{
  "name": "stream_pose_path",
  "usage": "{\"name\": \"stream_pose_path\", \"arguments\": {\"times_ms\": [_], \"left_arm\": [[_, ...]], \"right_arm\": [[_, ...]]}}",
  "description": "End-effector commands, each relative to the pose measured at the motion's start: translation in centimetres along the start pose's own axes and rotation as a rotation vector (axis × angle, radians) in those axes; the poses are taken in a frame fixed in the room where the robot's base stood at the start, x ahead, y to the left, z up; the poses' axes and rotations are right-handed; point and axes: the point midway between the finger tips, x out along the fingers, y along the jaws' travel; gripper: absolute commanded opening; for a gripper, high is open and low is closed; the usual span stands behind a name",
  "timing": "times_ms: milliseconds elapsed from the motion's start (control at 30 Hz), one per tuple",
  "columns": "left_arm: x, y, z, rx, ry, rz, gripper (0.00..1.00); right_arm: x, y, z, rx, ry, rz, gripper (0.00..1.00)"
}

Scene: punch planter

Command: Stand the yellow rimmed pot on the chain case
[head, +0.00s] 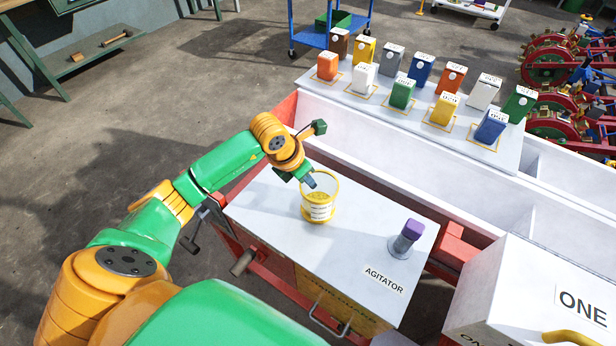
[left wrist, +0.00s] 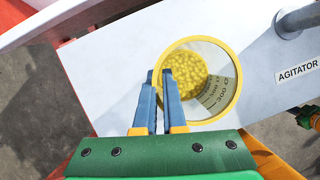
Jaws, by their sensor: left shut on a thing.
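The yellow rimmed pot (head: 319,205) is clear-walled with a printed scale and yellow grains inside; it is upright over the white top of a box (head: 270,205). It also shows in the left wrist view (left wrist: 222,108). My left gripper (head: 309,182) comes down on the pot's far left rim. In the left wrist view its blue fingers (left wrist: 160,76) are shut on the rim wall. I cannot tell whether the pot's base touches the white top.
A purple-topped post (head: 406,237) stands right of the pot, beside an AGITATOR label (head: 384,280). A long white trough (head: 400,150) lies behind, with several coloured cartons on a shelf beyond. A white box marked ONE (head: 530,295) is at right.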

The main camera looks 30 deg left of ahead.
Motion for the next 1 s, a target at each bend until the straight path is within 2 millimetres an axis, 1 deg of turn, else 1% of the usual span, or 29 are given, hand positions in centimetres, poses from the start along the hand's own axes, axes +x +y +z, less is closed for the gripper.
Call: {"name": "stream_pose_path", "arguments": {"times_ms": [33, 67, 100, 133, 400, 500, 567, 900, 1000], "left_arm": [[0.1, 0.0, 0.0, 0.0, 0.0, 0.0, 0.13], [0.1, 0.0, 0.0, 0.0, 0.0, 0.0, 0.21], [0.1, 0.0, 0.0, 0.0, 0.0, 0.0, 0.32], [0.0, 0.0, 0.0, 0.0, 0.0, 0.0, 0.38], [0.0, 0.0, 0.0, 0.0, 0.0, 0.0, 0.38], [-0.6, 0.1, 0.1, 0.0, -0.001, 0.001, 0.38], [-1.5, 0.1, 0.1, 0.0, -0.003, 0.001, 0.38], [-9.5, 0.1, 0.1, 0.001, -0.004, 0.004, 0.38], [-11.1, 0.0, 0.1, -0.001, -0.003, 0.001, 0.38]], "right_arm": [[0.1, 0.0, 0.0, 0.0, 0.0, 0.0, 0.0], [0.1, 0.0, 0.0, 0.0, 0.0, 0.0, 0.0], [0.1, 0.0, 0.0, 0.0, 0.0, 0.0, 0.0], [0.1, 0.0, 0.0, 0.0, 0.0, 0.0, 0.0], [0.0, 0.0, 0.0, 0.0, 0.0, 0.0, 0.0], [0.0, 0.0, 0.0, 0.0, 0.0, 0.0, 0.0], [0.1, 0.0, 0.0, 0.0, 0.0, -0.001, 0.0], [0.9, 0.0, 0.1, 0.0, 0.0, -0.001, 0.0], [0.9, 0.0, 0.1, -0.001, 0.0, 0.0, 0.0]]}}
